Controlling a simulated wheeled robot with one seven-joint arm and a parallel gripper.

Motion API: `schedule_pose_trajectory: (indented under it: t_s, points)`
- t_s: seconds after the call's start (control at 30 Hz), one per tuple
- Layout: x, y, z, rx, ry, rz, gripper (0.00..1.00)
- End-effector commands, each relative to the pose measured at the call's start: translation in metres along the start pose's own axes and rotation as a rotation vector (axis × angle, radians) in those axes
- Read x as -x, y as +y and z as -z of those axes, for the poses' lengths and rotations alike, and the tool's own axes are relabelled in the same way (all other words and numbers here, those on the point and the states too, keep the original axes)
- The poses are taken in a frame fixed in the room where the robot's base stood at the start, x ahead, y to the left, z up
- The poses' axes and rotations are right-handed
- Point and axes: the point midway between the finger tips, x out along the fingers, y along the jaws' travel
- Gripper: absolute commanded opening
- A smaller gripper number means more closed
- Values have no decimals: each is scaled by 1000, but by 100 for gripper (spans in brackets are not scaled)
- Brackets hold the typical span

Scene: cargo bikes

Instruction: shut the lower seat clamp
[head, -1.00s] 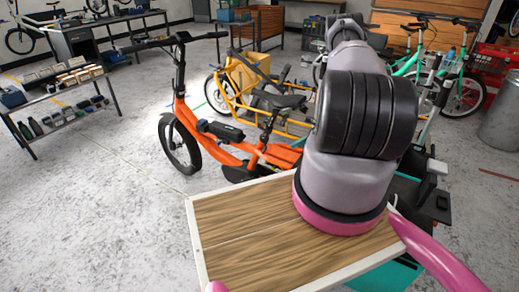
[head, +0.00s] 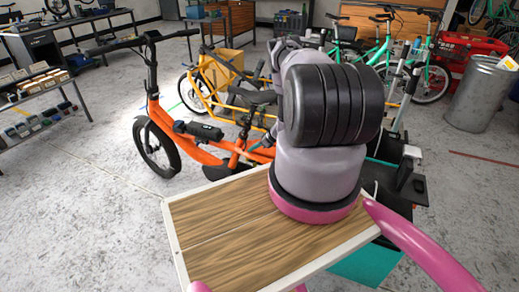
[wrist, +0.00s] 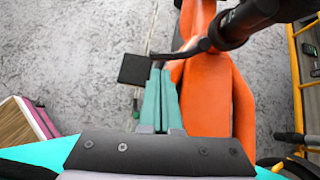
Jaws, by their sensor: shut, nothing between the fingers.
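The orange cargo bike (head: 205,150) stands beyond my wooden deck in the head view, its black saddle (head: 258,97) partly behind my arm. In the wrist view, its orange frame (wrist: 220,95) runs down the middle.
A yellow cargo bike (head: 205,84) stands just behind the orange one. Green bikes (head: 432,70), a red crate (head: 468,55) and a metal bin (head: 482,92) are at the right. A shelf of parts (head: 40,100) stands left. Floor at front left is clear.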

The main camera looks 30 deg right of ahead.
Motion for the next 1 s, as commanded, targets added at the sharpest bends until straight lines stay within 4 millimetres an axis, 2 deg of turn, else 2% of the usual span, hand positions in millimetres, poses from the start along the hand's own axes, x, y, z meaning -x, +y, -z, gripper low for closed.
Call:
schedule_pose_trajectory:
  t_s: [0.67, 1.0]
  points:
    - [-6, 1, -7, -22, -1, 11, 0]
    - [-12, 9, -18, -188, -9, 91, 0]
